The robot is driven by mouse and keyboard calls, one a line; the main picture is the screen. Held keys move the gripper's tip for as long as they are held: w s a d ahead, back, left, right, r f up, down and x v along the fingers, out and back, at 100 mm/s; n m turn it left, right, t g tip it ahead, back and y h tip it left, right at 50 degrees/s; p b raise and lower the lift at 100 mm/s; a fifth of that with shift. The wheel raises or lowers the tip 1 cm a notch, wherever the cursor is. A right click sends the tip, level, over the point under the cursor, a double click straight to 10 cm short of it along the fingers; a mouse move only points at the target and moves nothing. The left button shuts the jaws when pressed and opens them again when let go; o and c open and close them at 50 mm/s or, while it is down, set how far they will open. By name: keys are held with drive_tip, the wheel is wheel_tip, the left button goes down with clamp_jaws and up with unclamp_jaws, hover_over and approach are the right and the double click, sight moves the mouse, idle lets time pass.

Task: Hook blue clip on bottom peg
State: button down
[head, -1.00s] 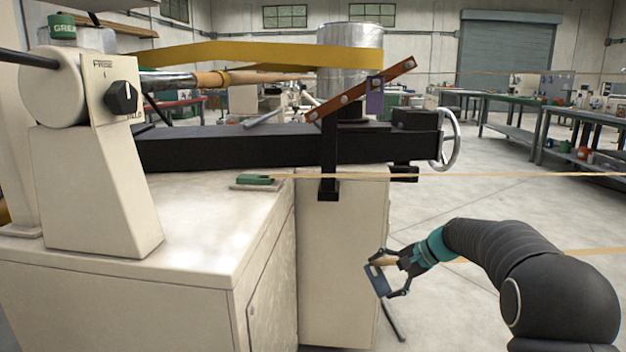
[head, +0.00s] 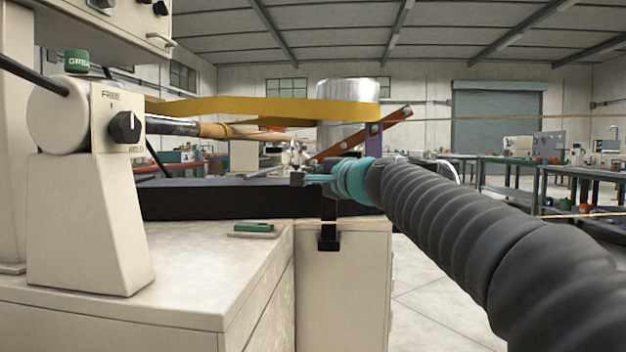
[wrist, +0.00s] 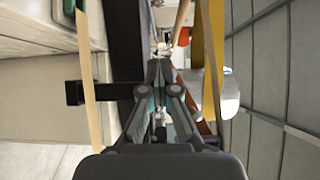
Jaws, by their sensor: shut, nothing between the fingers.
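My gripper (head: 303,179) is shut and empty in the head view. It is level with the black beam and in front of the lower end of the orange bar (head: 392,119). In the wrist view its fingers (wrist: 160,70) come together at the centre. The orange bar slants up to the right, with a purple clip (head: 373,138) hanging near its upper end. A pale peg head shows at the bar's upper end. The bottom peg is hidden or too small to make out behind my gripper. I cannot make out the blue clip in either current view.
The black beam (head: 220,200) runs behind my gripper. A black bracket (head: 329,238) hangs below; it also shows in the wrist view (wrist: 75,93). A yellow belt (head: 250,108) wraps a silver roll (head: 347,100). A green block (head: 254,227) lies on the cabinet top (head: 190,270).

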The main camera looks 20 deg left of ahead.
drive_tip(key=w+a+f+p, duration=0.1)
drive_tip(key=w+a+p, duration=0.1)
drive_tip(key=w, duration=0.8)
drive_tip(key=shift+w+a, duration=0.15)
drive_tip(key=shift+a, duration=0.15)
idle(1.2)
idle(0.6)
drive_tip(key=shift+c, duration=1.6)
unclamp_jaws()
drive_tip(key=shift+r, duration=0.15)
drive_tip(key=shift+a, duration=0.1)
